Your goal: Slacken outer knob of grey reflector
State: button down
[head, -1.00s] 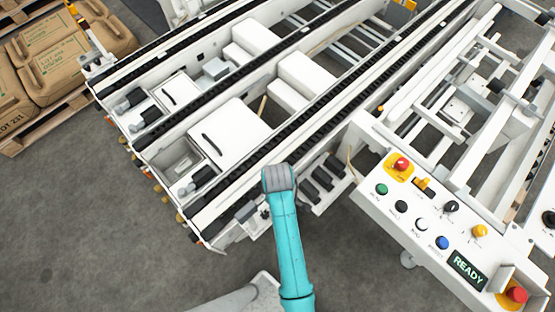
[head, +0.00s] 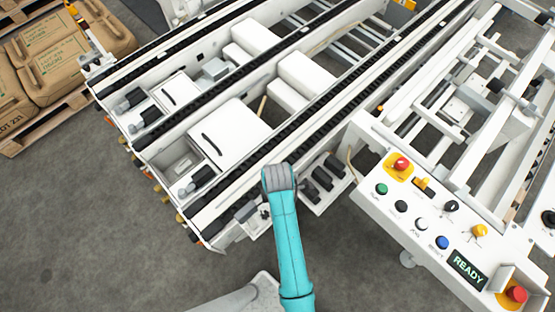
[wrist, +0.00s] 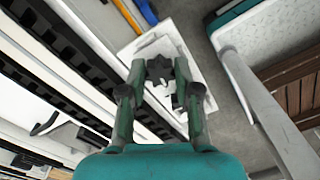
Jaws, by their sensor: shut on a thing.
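In the wrist view, my gripper (wrist: 161,74) has its two fingers closed around a small dark knob (wrist: 158,66). The knob sits over a white tray-like plate (wrist: 187,35) beside the conveyor. The reflector cannot be told apart from the knob and fingers, and its grey face is not clearly seen. In the head view, my teal arm reaches up to the conveyor's near side and hides my gripper and the knob.
A conveyor with dark chain tracks (head: 310,128) runs diagonally across the head view. A white control panel (head: 435,222) with coloured buttons and a READY display stands at right. Sacks on a pallet (head: 55,95) are at upper left. Grey floor (head: 90,225) is clear at lower left.

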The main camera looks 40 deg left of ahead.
dwell(0.5)
jog(key=c, duration=1.1)
grip_release()
notch_tip(320, 180, up, 8)
jog(key=shift+f, duration=0.25)
